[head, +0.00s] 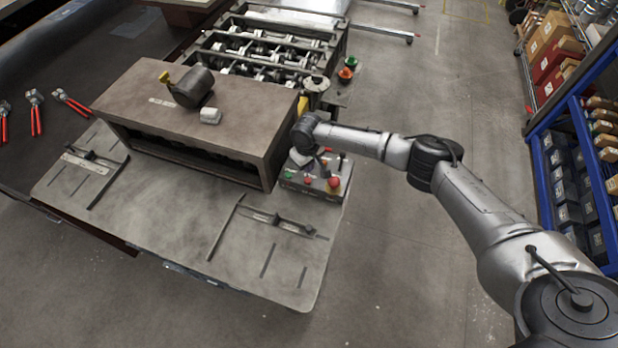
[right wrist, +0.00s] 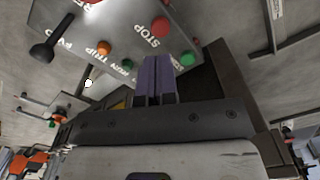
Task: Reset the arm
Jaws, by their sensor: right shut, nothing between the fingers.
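My right arm (head: 460,205) reaches in from the right of the head view. Its gripper (head: 320,161) is over the control box (head: 316,192) at the corner of the machine. In the right wrist view the two purple-grey fingers (right wrist: 156,70) are pressed together with nothing between them. They point at the control panel (right wrist: 118,28), which has a red STOP button (right wrist: 160,27), green and orange buttons and a black lever (right wrist: 48,45). I cannot tell whether the fingertips touch the panel. My left gripper is not in view.
The forming machine (head: 190,115) has a flat metal table (head: 170,215) in front and rollers (head: 265,50) behind. Red-handled pliers (head: 35,110) lie on the dark bench at left. A blue shelf rack (head: 555,170) stands at right. The floor between is clear.

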